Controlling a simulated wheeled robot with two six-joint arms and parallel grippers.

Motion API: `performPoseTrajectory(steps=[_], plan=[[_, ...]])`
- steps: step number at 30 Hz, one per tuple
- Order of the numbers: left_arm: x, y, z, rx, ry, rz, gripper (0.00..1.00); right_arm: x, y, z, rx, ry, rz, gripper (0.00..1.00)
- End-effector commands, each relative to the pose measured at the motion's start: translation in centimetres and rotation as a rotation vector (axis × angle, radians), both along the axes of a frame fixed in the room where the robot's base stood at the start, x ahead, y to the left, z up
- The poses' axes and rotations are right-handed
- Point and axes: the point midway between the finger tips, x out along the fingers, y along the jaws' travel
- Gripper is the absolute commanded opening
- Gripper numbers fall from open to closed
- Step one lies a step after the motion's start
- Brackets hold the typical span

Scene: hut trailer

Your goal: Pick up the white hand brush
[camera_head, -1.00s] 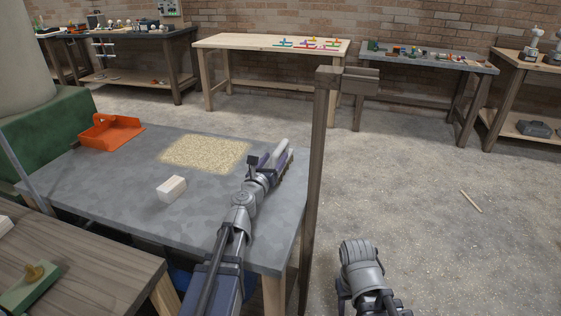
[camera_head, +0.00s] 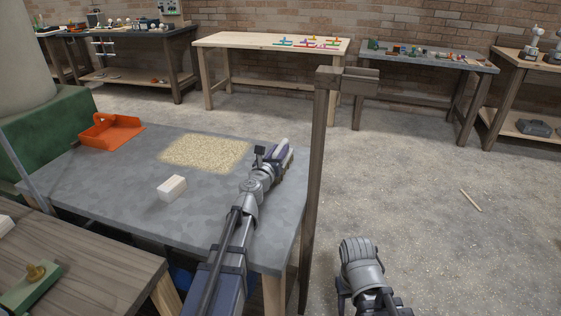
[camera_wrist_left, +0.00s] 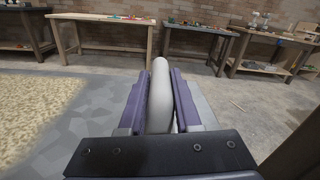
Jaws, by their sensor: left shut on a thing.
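My left gripper (camera_head: 280,156) is over the far right part of the grey table. It is shut on the white hand brush, whose pale rounded handle (camera_wrist_left: 160,95) stands between the two purple finger pads in the left wrist view. In the head view the fingers hide most of the brush. I cannot tell whether its underside touches the table top. Part of my right arm shows at the lower right of the head view, and its fingers are not seen.
The grey table (camera_head: 105,187) holds an orange dustpan (camera_head: 110,134), a patch of pale shavings (camera_head: 205,152) and a white block (camera_head: 172,188). A wooden post (camera_head: 318,180) stands close to the right of my left gripper. Open floor lies beyond it.

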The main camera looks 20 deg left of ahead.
Motion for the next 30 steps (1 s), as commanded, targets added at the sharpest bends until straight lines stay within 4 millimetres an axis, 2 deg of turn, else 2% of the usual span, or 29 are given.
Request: performPoseTrajectory(steps=[1, 4, 20, 26, 30], plan=[[0.0, 0.0, 0.0, 0.000, 0.000, 0.000, 0.09, 0.0, 0.0, 0.0, 0.000, 0.000, 0.000, 0.50], [0.0, 0.0, 0.0, 0.000, 0.000, 0.000, 0.00, 0.0, 0.0, 0.0, 0.000, 0.000, 0.000, 0.50], [0.0, 0.0, 0.3, 0.000, 0.000, 0.000, 0.00, 0.0, 0.0, 0.3, 0.000, 0.000, 0.000, 0.50], [0.0, 0.0, 1.8, 0.000, 0.000, 0.000, 0.00, 0.0, 0.0, 1.8, 0.000, 0.000, 0.000, 0.50], [0.0, 0.0, 3.6, 0.000, 0.000, 0.000, 0.00, 0.0, 0.0, 3.6, 0.000, 0.000, 0.000, 0.50]])
